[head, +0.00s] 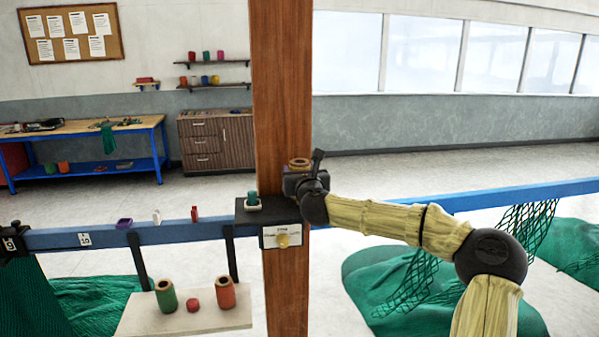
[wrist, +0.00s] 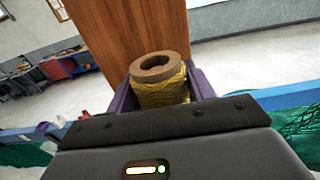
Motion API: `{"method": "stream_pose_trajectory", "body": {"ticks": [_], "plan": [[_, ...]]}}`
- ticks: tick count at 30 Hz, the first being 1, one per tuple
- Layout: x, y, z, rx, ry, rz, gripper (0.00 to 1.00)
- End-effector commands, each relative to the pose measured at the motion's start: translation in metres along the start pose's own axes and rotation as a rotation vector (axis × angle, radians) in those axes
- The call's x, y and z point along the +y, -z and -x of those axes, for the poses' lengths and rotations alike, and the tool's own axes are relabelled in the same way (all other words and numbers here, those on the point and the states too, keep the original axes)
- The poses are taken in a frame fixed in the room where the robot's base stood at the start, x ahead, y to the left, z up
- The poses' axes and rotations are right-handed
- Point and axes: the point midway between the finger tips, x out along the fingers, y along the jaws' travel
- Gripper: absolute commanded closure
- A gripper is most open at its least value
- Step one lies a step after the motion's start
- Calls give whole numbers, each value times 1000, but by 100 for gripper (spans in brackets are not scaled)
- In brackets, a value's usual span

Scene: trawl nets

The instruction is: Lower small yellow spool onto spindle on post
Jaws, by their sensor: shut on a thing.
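The small yellow spool (wrist: 163,92), with a brown ring rim and central hole, is between the purple fingers of my gripper (wrist: 165,88). In the head view the spool's brown top (head: 299,163) shows above my dark gripper (head: 301,182), and most of the spool's body is hidden. The spool looks about upright, in front of the wooden post (head: 282,80) and above the dark bracket (head: 262,209) on it. A label plate (head: 270,241) with a yellow round mark hangs on the bracket. I cannot make out the spindle; my gripper may hide it.
A small green spool (head: 252,203) stands on the bracket's left part. A blue rail (head: 180,232) runs both ways from the post, carrying small items.

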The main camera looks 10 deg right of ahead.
Motion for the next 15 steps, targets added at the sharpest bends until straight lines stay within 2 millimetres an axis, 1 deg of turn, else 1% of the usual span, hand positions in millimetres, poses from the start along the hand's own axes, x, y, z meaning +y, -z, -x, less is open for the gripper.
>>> {"method": "stream_pose_trajectory", "body": {"ticks": [15], "plan": [[0, 15, 0, -1, 0, 0, 72]]}}
